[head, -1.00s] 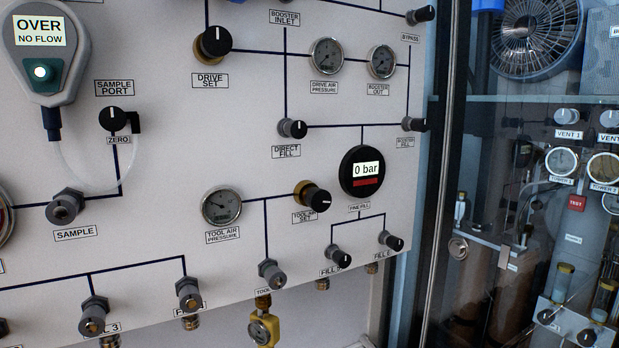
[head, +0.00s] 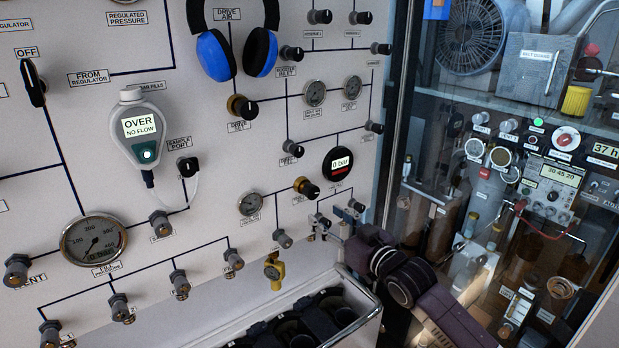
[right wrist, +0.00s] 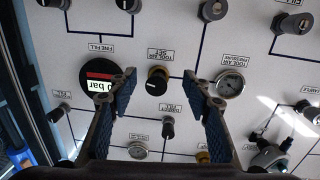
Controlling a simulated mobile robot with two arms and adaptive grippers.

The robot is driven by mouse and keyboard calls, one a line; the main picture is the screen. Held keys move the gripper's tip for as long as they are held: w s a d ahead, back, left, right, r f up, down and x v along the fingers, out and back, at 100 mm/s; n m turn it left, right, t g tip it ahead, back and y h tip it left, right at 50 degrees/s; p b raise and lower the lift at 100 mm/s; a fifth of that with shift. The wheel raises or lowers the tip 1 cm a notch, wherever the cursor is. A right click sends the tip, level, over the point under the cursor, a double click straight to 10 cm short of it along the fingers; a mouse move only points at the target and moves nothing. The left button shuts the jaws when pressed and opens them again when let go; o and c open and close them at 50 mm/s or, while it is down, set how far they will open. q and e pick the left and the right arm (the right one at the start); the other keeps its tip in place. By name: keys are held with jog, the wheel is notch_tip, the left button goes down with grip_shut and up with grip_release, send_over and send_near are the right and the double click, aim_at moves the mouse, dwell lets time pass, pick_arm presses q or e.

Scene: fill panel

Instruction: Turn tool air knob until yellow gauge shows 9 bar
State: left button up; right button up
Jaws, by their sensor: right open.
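The tool air set knob (head: 305,187) is black on a brass collar, on the panel right of the tool air pressure gauge (head: 251,204). My right gripper (head: 338,220) is open in front of the panel, below and right of the knob in the head view. In the right wrist view, which is upside down, the knob (right wrist: 157,80) appears between the two open fingers (right wrist: 160,88); contact is not visible. My left gripper is not in view.
A digital fine fill gauge (head: 338,163) reading 0 bar is right of the knob. Fill valves sit near my right gripper. An open bin (head: 368,294) with dark items stands below. A glass-fronted cabinet (head: 395,180) is at right.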

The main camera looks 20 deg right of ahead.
aim_at(314, 194)
jog(key=shift+t, duration=0.3)
jog(key=w+r+p, duration=0.1)
jog(key=w, duration=0.1)
jog(key=w+a+r, duration=0.1)
jog(key=w, duration=0.1)
jog(key=w+r+p, duration=0.1)
jog(key=w, duration=0.1)
jog(key=shift+w+a+r+p, duration=0.2)
jog(key=shift+a+r+p, duration=0.05)
jog(key=shift+p, duration=0.05)
jog(key=shift+w+a+f, duration=0.15)
jog(key=shift+w, duration=0.5)
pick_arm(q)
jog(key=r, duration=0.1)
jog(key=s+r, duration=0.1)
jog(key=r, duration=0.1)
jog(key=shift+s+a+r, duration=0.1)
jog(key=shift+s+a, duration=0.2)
pick_arm(e)
jog(key=c, duration=1.2)
jog(key=shift+o, duration=0.2)
